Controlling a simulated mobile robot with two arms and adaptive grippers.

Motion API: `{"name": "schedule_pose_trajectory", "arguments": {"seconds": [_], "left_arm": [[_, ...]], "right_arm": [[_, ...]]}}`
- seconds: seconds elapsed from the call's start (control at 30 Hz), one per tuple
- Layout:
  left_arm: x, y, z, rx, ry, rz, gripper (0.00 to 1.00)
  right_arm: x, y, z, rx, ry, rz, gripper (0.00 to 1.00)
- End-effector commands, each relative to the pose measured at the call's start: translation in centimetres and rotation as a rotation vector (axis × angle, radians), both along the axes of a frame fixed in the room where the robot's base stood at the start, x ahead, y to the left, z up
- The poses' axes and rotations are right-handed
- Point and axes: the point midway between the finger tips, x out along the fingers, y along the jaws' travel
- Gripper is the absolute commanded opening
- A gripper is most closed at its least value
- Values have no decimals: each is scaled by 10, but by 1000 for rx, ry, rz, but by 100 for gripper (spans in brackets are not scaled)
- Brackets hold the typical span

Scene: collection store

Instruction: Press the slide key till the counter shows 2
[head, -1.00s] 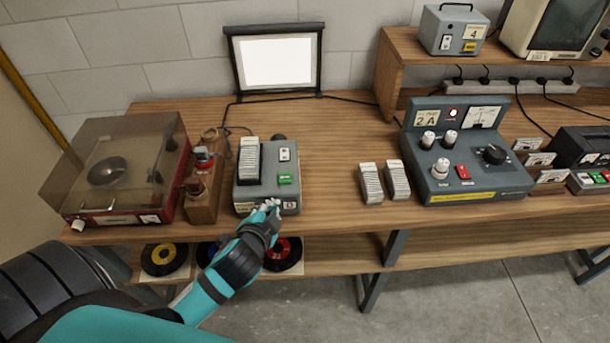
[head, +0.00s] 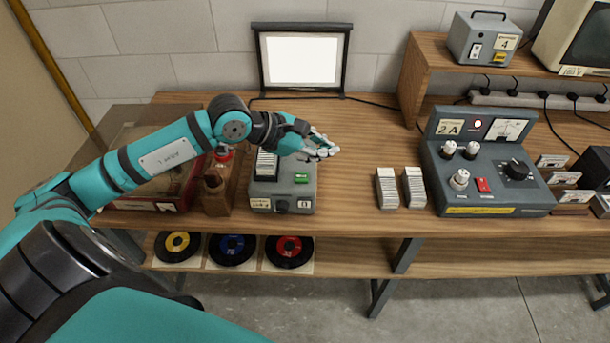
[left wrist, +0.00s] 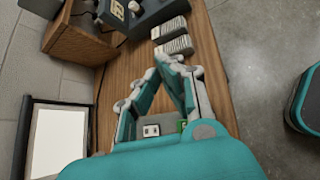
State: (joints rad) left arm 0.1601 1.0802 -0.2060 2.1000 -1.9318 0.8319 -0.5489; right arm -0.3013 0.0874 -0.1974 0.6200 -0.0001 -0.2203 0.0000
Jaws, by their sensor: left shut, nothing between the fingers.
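The grey slide projector (head: 264,203) stands on the wooden bench with a row of slides on its top left, partly hidden by my arm. Its green key (head: 301,178) is on the top right; it also shows partly in the left wrist view (left wrist: 182,125). The small white counter (head: 304,204) is on the front right; its figure looks like 0 but is hard to read. My left gripper (head: 326,151) is shut and empty, held above and behind the key, apart from it. Its fingers also show in the left wrist view (left wrist: 166,64). My right gripper is out of view.
A turntable (head: 155,195) and a brown stand (head: 216,196) are left of the projector. Two slide stacks (head: 387,188) and a grey control panel (head: 490,185) are to the right. A white screen (head: 301,60) stands behind. The bench between projector and stacks is clear.

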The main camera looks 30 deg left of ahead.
Motion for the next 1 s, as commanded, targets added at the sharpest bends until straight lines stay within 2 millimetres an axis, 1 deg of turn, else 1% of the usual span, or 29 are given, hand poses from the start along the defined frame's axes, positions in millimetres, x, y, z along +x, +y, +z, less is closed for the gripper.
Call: {"name": "schedule_pose_trajectory", "arguments": {"seconds": [0.03,0.1,0.2,0.27,0.53,0.73,0.87,1.0], "left_arm": [[2,16,-1,89,0,6,0],[4,34,-3,183,3,16,0],[5,49,-3,262,8,26,0],[5,55,-3,288,11,30,0],[5,57,-3,299,12,32,0],[5,57,-6,298,13,31,0],[5,56,-13,297,14,31,0],[5,56,-27,297,14,31,0]], "right_arm": [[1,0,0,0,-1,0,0],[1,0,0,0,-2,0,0],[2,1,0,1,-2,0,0],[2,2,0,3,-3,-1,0],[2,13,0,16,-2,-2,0],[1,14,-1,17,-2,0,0],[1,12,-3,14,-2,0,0],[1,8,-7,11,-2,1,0]]}}
